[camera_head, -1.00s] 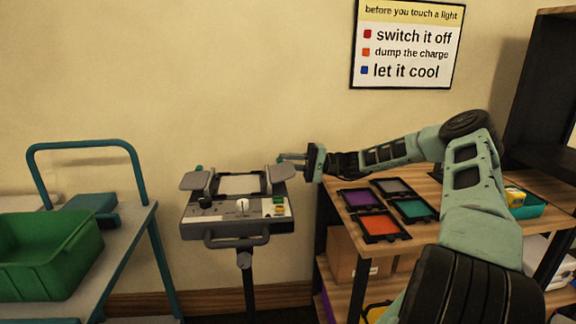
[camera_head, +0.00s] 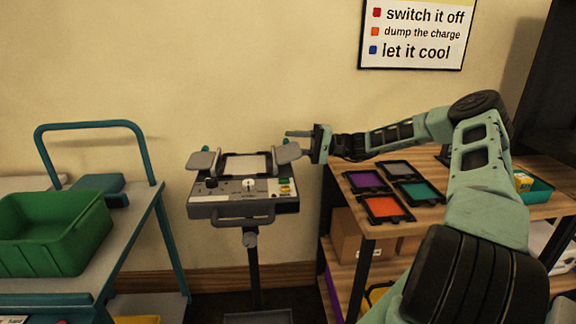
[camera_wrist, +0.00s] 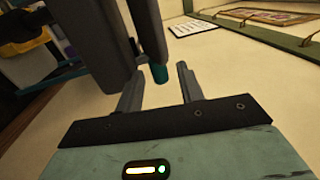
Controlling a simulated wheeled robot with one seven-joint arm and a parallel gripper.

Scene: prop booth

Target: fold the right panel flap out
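The grey light unit (camera_head: 243,207) stands on a black post, with a pale panel (camera_head: 245,166) framed in black. Its left flap (camera_head: 204,160) and right flap (camera_head: 287,153) stand at either side of the panel. My gripper (camera_head: 291,138) is at the right flap, reaching in from the right. In the wrist view my gripper (camera_wrist: 156,80) is open, its two fingers well apart. The flap's small teal knob (camera_wrist: 160,73) shows between the fingers, apart from both in the picture. I cannot tell how deep it sits between them. Grey parts of the unit (camera_wrist: 93,45) loom close at upper left.
A wooden shelf table (camera_head: 440,186) to the right bears purple, grey, teal and orange framed filters (camera_head: 384,207). A trolley (camera_head: 140,225) with a green crate (camera_head: 50,232) stands on the left. The wall behind carries a sign (camera_head: 415,40).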

